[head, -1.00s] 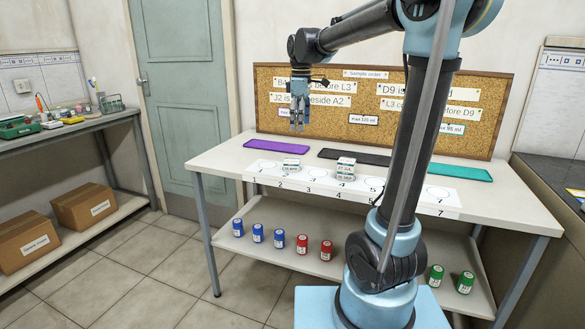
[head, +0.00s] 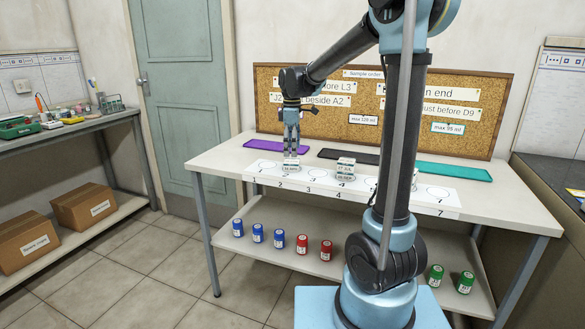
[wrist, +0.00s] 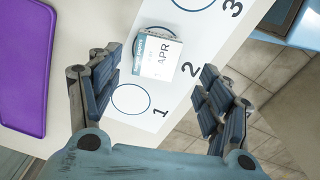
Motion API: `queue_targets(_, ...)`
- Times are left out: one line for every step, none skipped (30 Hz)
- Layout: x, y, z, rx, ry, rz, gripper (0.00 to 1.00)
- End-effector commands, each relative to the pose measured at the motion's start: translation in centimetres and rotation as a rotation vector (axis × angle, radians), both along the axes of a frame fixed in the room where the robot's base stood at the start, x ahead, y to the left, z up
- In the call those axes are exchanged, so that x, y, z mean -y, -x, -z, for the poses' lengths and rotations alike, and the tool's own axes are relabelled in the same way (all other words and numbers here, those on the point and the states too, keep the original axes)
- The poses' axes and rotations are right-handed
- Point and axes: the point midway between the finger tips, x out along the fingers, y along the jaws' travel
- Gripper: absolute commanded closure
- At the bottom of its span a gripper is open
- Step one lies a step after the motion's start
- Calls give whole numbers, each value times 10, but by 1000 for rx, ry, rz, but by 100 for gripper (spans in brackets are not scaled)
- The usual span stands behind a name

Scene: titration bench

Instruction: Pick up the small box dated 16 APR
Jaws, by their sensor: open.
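A small white box (head: 291,169) sits on the numbered strip at spot 2. In the wrist view the box (wrist: 160,54) shows a label with APR readable and a blue-grey edge; the day number is not clear. My gripper (head: 291,153) points down just above this box in the head view, partly covering it. In the wrist view my gripper (wrist: 161,72) is open, with fingers to either side and the box slightly ahead between the tips. Nothing is held.
Small stacked boxes (head: 346,168) stand on spot 4. A purple mat (head: 276,146), a dark mat (head: 347,157) and a teal mat (head: 453,172) lie behind the strip. A corkboard (head: 330,98) stands at the back. Coloured jars stand on the lower shelf.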

Motion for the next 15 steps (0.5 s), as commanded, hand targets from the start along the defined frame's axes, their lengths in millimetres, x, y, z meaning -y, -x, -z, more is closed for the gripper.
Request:
queue_targets(0,0,5,0,0,0,28)
queue_targets(0,0,7,0,0,0,28)
queue_targets(0,0,9,0,0,0,28)
queue_targets(0,0,10,0,0,0,28)
queue_targets(0,0,11,0,0,0,28)
queue_targets(0,0,13,0,0,0,28)
queue_targets(0,-1,15,0,0,0,28)
queue_targets(0,-1,17,0,0,0,28)
queue_targets(0,-2,21,0,0,0,28)
queue_targets(-1,-3,25,0,0,0,28)
queue_targets(0,-3,29,0,0,0,28)
queue_targets(-1,-5,35,0,0,1,28)
queue_targets(-1,-6,39,0,0,1,28)
queue_targets(-1,-6,44,0,0,1,28)
queue_targets(-1,-6,48,0,0,0,28)
